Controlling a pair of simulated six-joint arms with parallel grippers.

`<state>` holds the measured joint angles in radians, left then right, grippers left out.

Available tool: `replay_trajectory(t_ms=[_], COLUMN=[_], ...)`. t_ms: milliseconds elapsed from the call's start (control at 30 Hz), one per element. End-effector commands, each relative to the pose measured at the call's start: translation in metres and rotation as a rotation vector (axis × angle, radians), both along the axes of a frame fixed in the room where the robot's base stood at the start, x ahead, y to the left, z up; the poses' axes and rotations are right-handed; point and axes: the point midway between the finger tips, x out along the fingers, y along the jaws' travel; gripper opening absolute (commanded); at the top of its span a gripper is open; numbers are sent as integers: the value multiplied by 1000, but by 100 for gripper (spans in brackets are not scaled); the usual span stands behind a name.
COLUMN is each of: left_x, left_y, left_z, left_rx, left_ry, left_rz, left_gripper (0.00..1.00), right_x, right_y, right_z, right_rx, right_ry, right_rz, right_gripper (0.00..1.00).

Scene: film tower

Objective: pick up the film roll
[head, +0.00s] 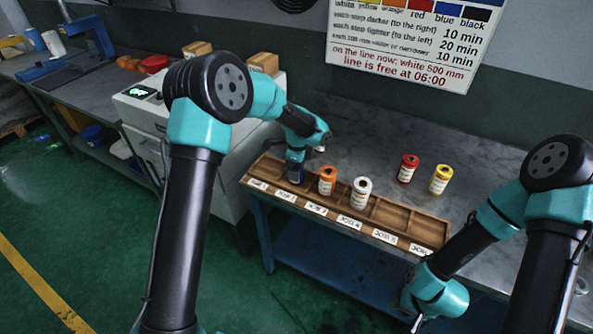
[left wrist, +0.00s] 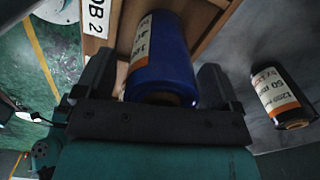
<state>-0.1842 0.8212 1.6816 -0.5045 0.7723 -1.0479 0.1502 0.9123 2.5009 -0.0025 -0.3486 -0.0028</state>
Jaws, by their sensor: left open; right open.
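A blue film roll (head: 295,174) with a pale label stands in a compartment of the wooden tray (head: 433,240). In the left wrist view, the blue roll (left wrist: 165,62) lies between the two dark fingers of my left gripper (left wrist: 155,80), beside a tag ending in "OB 2". The fingers are open; I cannot tell whether they touch it. In the head view, my left gripper (head: 297,158) is over the roll and partly hides it. My right gripper (head: 417,321) is open, low at the front right, away from the rolls.
An orange roll (head: 327,181) and a white roll (head: 360,192) stand in the tray. A red roll (head: 408,168) and a yellow roll (head: 440,179) stand on the grey bench (head: 385,135) behind. A black roll (left wrist: 280,97) shows in the left wrist view.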

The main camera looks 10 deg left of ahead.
Motion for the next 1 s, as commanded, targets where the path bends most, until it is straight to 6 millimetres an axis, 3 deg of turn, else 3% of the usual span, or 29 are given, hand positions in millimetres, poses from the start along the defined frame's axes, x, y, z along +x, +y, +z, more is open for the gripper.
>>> replay_trajectory(t_ms=[300, 867, 1000], left_x=[0, 0, 0], left_y=[0, 0, 0], left_z=[0, 1, 1], left_rx=[0, 0, 0], left_ry=[0, 0, -1], left_rz=[0, 0, 0], left_gripper=[86, 33, 31], right_x=[0, 0, 0], right_y=[0, 0, 0], right_z=[0, 0, 0], right_rx=[0, 0, 0], right_ry=[0, 0, 0], right_rz=[0, 0, 0], right_gripper=[43, 43, 43])
